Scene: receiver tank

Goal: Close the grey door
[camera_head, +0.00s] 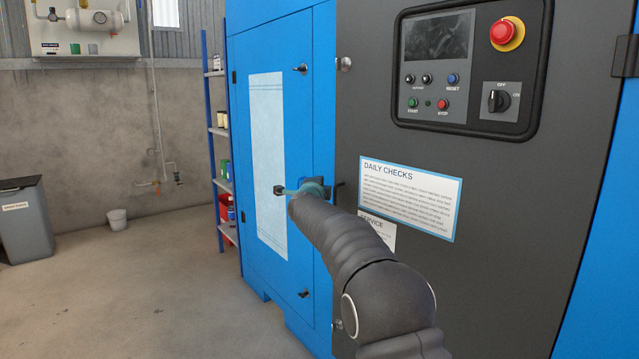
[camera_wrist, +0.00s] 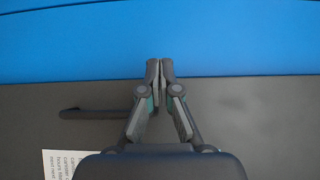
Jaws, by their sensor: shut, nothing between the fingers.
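The grey door (camera_head: 470,260) is a dark panel with a control panel and paper labels. Its left edge lies along the blue cabinet front (camera_head: 290,100), and I see no clear gap there, though my arm covers part of this edge. In the wrist view the grey door (camera_wrist: 260,115) fills the lower part, with its dark lever handle (camera_wrist: 95,114) left of my fingers. My gripper (camera_wrist: 160,68) is shut and empty, its fingertips over the seam between grey and blue. In the head view my gripper (camera_head: 318,187) is partly hidden by my forearm. Contact with the surface cannot be told.
The control panel (camera_head: 475,65) has a red emergency button (camera_head: 503,32) and a rotary switch (camera_head: 496,101). Blue shelving (camera_head: 214,130) stands behind the cabinet.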

